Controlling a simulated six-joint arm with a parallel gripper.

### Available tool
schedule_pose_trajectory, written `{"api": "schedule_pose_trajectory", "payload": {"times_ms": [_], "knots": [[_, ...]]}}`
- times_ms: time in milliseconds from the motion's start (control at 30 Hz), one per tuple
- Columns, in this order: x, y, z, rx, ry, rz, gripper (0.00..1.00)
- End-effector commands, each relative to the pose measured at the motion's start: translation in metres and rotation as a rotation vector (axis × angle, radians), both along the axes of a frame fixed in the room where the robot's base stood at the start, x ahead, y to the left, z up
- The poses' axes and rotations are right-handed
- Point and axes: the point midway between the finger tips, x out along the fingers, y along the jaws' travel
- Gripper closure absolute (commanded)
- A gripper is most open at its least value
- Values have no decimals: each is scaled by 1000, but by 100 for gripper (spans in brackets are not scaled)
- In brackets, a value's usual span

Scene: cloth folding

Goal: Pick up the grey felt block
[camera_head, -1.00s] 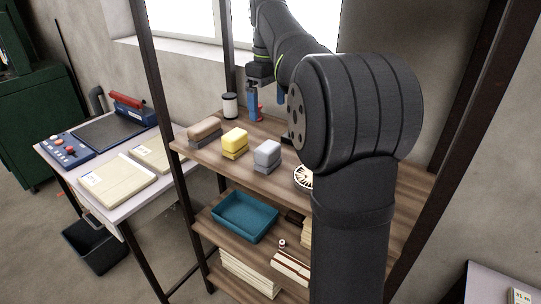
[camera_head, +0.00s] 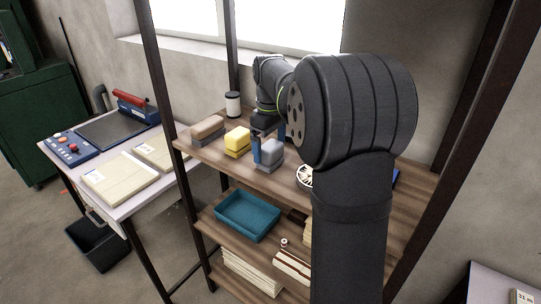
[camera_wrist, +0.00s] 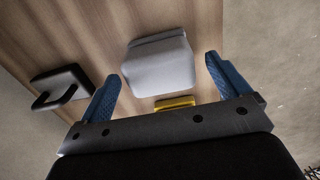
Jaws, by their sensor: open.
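The grey felt block (camera_head: 271,150) stands on the upper wooden shelf, to the right of a yellow block. In the wrist view the grey block (camera_wrist: 160,64) lies ahead, between the two blue fingers, with space on both sides. My gripper (camera_wrist: 163,67) is open and empty. In the head view my gripper (camera_head: 267,151) is low at the grey block, with one blue finger in front of its left side. The other finger is partly hidden.
A white spoked wheel (camera_head: 304,177) lies to the right. A black object (camera_wrist: 62,87) lies left in the wrist view. A teal tray (camera_head: 247,215) is on the shelf below.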

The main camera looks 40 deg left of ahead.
Motion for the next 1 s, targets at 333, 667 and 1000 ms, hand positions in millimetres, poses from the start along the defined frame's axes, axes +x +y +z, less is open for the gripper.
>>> {"api": "schedule_pose_trajectory", "payload": {"times_ms": [333, 667, 1000], "knots": [[0, -2, -38, -1, 1, 0, 6], [0, -2, -38, -1, 1, 0, 34], [0, -2, -38, 0, 0, 0, 55]]}}
